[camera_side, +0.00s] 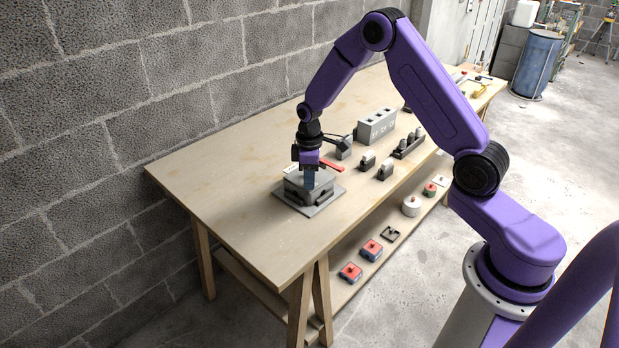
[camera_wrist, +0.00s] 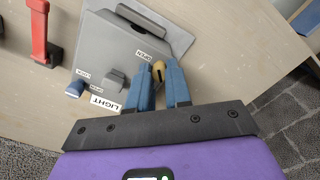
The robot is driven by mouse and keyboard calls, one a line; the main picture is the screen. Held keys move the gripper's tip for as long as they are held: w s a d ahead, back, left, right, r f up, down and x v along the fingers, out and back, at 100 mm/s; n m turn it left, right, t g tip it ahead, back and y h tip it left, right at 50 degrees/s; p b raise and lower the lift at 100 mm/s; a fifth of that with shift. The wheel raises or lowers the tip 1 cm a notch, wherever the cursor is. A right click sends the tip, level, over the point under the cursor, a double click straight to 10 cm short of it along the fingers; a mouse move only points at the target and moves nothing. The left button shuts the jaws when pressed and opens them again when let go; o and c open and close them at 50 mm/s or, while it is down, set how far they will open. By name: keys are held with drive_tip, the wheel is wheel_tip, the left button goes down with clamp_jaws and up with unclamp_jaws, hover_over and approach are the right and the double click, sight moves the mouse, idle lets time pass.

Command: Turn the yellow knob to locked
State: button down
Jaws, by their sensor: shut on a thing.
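The yellow knob (camera_wrist: 158,70) shows in the wrist view at the right part of a grey box (camera_wrist: 115,45). It sits between the two blue fingers of my gripper (camera_wrist: 160,84), which are shut on it. The knob's lower part and its pointing direction are hidden by the fingers. Small white labels sit on the box near the knob and farther left; their words are hard to read. In the side view my gripper (camera_side: 310,180) points down onto the grey box (camera_side: 298,190), and the knob is hidden there.
Grey switch boxes (camera_side: 376,126) stand farther back on the wooden table (camera_side: 225,175). The table left of the box is clear.

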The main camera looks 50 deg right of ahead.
drive_tip(key=m, duration=0.4)
drive_tip(key=shift+m, duration=1.9)
drive_tip(key=c, duration=1)
unclamp_jaws()
drive_tip(key=shift+c, duration=0.2)
wheel_tip(320, 180, up, 18)
drive_tip(key=shift+f, duration=0.25)
